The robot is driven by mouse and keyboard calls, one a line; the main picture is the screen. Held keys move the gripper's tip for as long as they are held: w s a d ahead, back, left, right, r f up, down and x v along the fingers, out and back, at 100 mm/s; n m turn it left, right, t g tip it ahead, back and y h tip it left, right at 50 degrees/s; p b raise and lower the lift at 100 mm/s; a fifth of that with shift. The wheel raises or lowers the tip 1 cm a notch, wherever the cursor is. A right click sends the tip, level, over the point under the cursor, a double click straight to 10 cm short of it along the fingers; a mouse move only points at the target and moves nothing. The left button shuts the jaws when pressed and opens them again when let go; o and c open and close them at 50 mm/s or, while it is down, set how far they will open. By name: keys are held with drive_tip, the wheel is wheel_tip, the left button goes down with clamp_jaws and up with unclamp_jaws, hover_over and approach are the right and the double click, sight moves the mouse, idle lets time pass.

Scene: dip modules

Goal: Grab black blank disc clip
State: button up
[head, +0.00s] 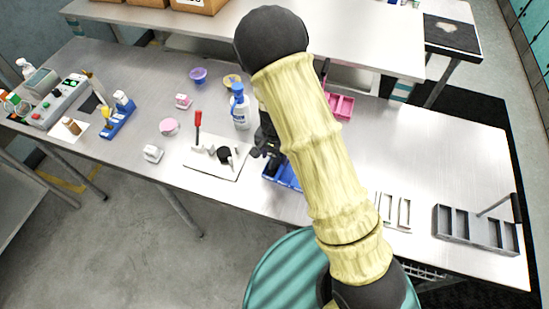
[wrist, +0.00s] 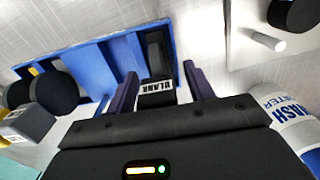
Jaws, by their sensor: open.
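The black blank disc clip (wrist: 156,88) shows in the wrist view, a dark block with a white label reading BLANK. It is at the end compartment of the blue tray (wrist: 90,57). My gripper (wrist: 160,70) is open, with one finger on each side of the clip in the picture; I cannot tell whether either finger touches it. In the head view, my gripper (head: 266,143) is just above the blue tray (head: 283,176), which my arm partly covers. The clip cannot be made out there.
A white board (head: 203,167) with a red-handled tool and a black disc lies left of the tray. A wash bottle (head: 240,112) stands behind, close to my gripper. A pink tray (head: 342,105) is farther back. A grey rack (head: 470,233) stands at right.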

idle(0.4)
drive_tip(key=c, duration=1.1)
drive_tip(key=shift+r, duration=0.1)
wheel_tip(320, 180, up, 10)
drive_tip(key=shift+f+b, duration=0.1)
drive_tip(key=shift+b, duration=0.6)
